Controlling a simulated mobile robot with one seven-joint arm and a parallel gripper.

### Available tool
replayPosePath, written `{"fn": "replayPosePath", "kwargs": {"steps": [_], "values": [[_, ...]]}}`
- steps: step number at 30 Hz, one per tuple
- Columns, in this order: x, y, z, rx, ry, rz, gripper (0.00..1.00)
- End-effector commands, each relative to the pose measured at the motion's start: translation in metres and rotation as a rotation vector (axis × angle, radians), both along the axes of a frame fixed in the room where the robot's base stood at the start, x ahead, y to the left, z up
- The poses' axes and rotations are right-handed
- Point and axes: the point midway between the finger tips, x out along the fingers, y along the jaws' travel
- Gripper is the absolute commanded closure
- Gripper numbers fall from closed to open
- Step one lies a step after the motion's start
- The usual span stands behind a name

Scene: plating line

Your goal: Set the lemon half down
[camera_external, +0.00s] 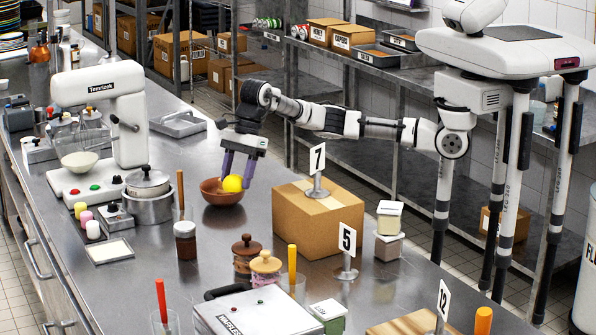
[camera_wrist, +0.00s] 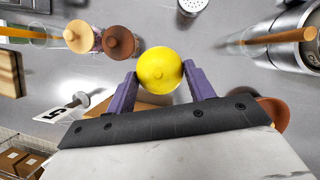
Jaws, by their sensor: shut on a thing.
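The lemon half (camera_external: 232,184) is bright yellow and shows at the tips of my gripper (camera_external: 236,171). In the wrist view the lemon half (camera_wrist: 160,70) sits between the two purple fingers of my gripper (camera_wrist: 160,78), which are shut on it. In the external view it appears over or in the right part of a reddish-brown bowl (camera_external: 211,194). I cannot tell whether it touches the bowl. In the wrist view the bowl (camera_wrist: 275,113) shows only in part, behind the gripper's right side.
A cardboard box (camera_external: 300,225) with a number 7 sign (camera_external: 317,160) stands right of the bowl. A dark jar (camera_external: 186,241), a steel pot (camera_external: 149,205) and lidded jars (camera_external: 246,250) stand nearby. The steel counter (camera_external: 190,160) behind the bowl is clear.

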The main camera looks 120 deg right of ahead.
Motion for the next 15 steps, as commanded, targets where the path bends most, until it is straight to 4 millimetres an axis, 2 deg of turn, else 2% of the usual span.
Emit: {"fn": "replayPosePath", "kwargs": {"steps": [6, 11, 15], "values": [[0.000, 0.000, 0.023, -0.001, 0.000, 0.000, 0.74], [0.001, -0.001, 0.027, 0.000, 0.001, -0.002, 0.74], [0.009, -0.018, 0.028, 0.001, 0.001, -0.050, 0.74]]}}
